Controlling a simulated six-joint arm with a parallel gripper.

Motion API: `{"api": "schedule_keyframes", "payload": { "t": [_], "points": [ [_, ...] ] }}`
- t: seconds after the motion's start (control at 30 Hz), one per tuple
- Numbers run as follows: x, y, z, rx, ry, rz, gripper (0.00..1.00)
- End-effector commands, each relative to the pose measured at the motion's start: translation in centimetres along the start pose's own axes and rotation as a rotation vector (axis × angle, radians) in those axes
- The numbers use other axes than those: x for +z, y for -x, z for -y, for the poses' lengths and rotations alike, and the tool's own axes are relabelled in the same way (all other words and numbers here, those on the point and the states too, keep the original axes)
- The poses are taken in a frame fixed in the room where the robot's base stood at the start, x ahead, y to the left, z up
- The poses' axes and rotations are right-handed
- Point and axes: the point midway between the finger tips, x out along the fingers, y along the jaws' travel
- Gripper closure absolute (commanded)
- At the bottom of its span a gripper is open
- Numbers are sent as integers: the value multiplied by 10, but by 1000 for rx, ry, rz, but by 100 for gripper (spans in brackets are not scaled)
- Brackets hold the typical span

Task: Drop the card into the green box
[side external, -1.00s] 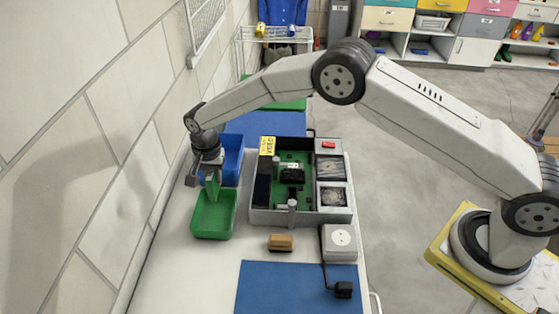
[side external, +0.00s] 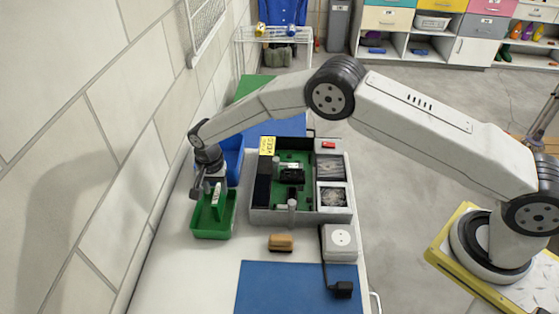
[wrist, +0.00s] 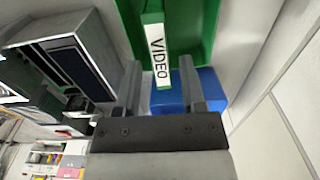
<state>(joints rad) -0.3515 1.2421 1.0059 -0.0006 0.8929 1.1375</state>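The card is a thin green board with a white edge label reading VIDEO (wrist: 157,45). In the side view the card (side external: 217,195) is tilted, its lower part within the outline of the green box (side external: 212,233). In the wrist view the green box (wrist: 203,25) lies behind and around the card. My gripper (side external: 207,192) is over the far part of the box. In the wrist view my gripper (wrist: 160,70) has its fingers apart, with a gap on each side of the card's near end. Whether the card touches the box floor is hidden.
A blue bin (side external: 233,165) stands directly behind the green box. The grey case with a green circuit board (side external: 300,215) is to the right. A brown block (side external: 281,242), a white socket box (side external: 341,240) and a blue mat (side external: 298,288) lie nearer. The wall is close on the left.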

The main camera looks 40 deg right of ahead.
Motion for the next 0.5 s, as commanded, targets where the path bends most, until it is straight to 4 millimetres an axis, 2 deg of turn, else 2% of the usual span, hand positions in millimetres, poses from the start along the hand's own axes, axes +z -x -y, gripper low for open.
{"api": "schedule_keyframes", "payload": {
  "t": [0.5],
  "points": [
    [0,5,0,0,0,0,33]
  ]
}}
